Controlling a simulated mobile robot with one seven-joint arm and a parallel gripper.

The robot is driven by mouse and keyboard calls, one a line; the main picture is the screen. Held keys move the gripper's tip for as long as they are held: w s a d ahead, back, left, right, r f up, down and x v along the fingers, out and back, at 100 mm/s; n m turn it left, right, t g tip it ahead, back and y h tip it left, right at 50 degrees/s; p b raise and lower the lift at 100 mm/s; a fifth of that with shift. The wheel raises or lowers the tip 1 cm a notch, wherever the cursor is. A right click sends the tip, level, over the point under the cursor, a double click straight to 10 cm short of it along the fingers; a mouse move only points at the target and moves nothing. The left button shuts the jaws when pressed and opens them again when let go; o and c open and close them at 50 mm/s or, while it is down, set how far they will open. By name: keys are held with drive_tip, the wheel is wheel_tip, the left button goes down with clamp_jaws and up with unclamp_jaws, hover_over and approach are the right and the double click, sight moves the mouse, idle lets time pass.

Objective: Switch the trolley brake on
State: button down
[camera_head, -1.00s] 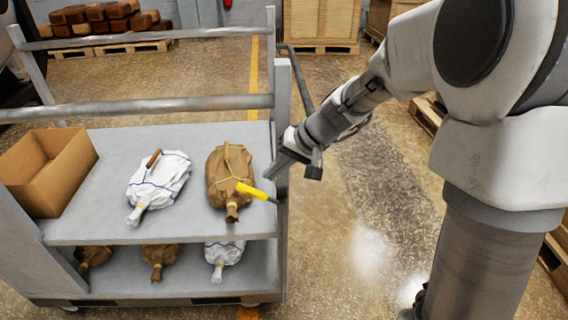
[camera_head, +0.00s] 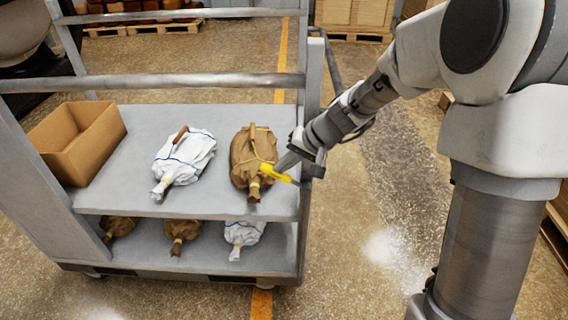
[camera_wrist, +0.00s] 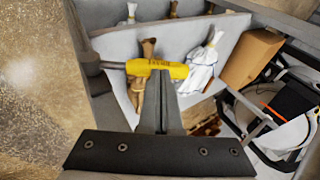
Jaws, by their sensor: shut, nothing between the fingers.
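The grey trolley (camera_head: 228,120) stands at the left in the head view, its corner post beside my gripper. A yellow lever (camera_head: 270,171) with dark lettering sticks out from the trolley's near right corner, in front of a brown bag. In the wrist view the yellow lever (camera_wrist: 158,69) lies crosswise at my fingertips, on a grey rod at left. My gripper (camera_head: 282,168) is shut and empty. Its fingertips (camera_wrist: 161,78) reach the lever's edge; whether they touch it I cannot tell. The fingers hide part of the lever in the head view.
On the trolley's top shelf sit an open cardboard box (camera_head: 78,140), a white bag (camera_head: 184,157) and the brown bag (camera_head: 251,158). Several bags lie on the lower shelf. The floor right of the trolley is clear. Pallets with crates (camera_head: 355,15) stand behind.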

drive_tip(key=shift+a+r+p, duration=0.1)
drive_tip(key=shift+a+p, duration=0.05)
drive_tip(key=shift+p, duration=0.15)
drive_tip(key=a+h+p, duration=0.1)
drive_tip(key=p, duration=0.3)
drive_tip(key=a+f+h+p, duration=0.1)
drive_tip(key=h+p, duration=0.1)
drive_tip(key=p, duration=0.2)
drive_tip(key=shift+a+f+p, duration=0.2)
drive_tip(key=shift+f+p, duration=0.05)
drive_tip(key=shift+p, duration=0.1)
wheel_tip(320, 180, down, 8)
drive_tip(key=a+n+h+p, duration=0.1)
drive_tip(key=a+h+p, duration=0.1)
drive_tip(key=h+p, duration=0.4)
drive_tip(key=shift+h, duration=0.7)
drive_tip(key=shift+s+d+f+g, duration=0.1)
drive_tip(key=shift+f+g, duration=0.15)
drive_tip(key=shift+g, duration=0.05)
